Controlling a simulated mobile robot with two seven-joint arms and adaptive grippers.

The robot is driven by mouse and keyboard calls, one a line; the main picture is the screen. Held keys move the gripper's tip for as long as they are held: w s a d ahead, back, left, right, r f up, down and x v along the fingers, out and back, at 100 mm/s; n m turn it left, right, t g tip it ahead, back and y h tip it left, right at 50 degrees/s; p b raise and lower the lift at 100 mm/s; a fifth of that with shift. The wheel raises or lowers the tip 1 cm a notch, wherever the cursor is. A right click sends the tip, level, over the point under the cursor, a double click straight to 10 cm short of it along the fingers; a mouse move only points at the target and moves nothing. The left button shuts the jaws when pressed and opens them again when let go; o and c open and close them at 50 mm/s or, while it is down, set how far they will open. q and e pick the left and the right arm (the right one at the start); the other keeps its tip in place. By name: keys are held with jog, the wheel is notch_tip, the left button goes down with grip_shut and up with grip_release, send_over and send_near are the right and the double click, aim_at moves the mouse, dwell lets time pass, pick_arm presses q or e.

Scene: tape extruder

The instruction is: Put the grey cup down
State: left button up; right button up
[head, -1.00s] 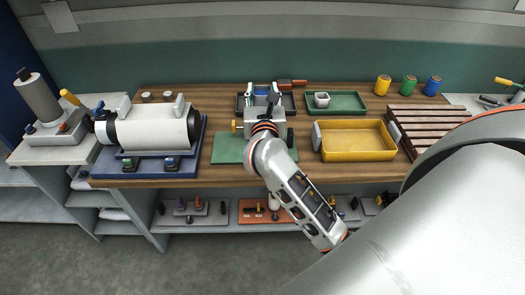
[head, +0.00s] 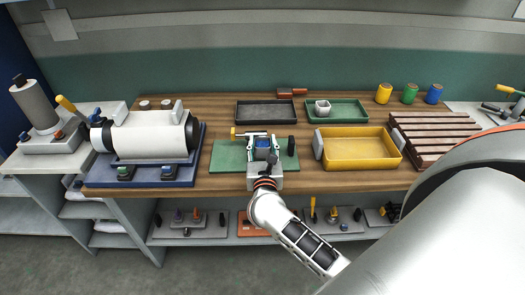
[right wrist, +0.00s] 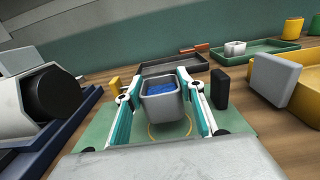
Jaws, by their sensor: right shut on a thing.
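The grey cup (head: 263,154) holds something blue and is between the fingers of my right gripper (head: 263,140), over the green mat (head: 226,157). In the right wrist view the upright grey cup (right wrist: 161,110) sits between both fingers of my right gripper (right wrist: 159,84), shut on its sides. A yellow ring (right wrist: 182,128) on the green mat (right wrist: 110,122) shows under and around the cup's base. I cannot tell whether the base touches the mat. My left gripper is not in view.
A black block (head: 291,145) stands right of the cup and a yellow-ended part (head: 234,133) left of it. A yellow bin (head: 360,160) is to the right. A dark tray (head: 248,122) and a green tray with a white cup (head: 322,107) lie behind. A white cylinder machine (head: 150,137) is left.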

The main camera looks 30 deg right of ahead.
aim_at(263, 156)
jog(key=shift+f, duration=1.3)
jog(key=shift+f+b, duration=0.25)
jog(key=shift+b, duration=0.1)
jog(key=o, duration=1.2)
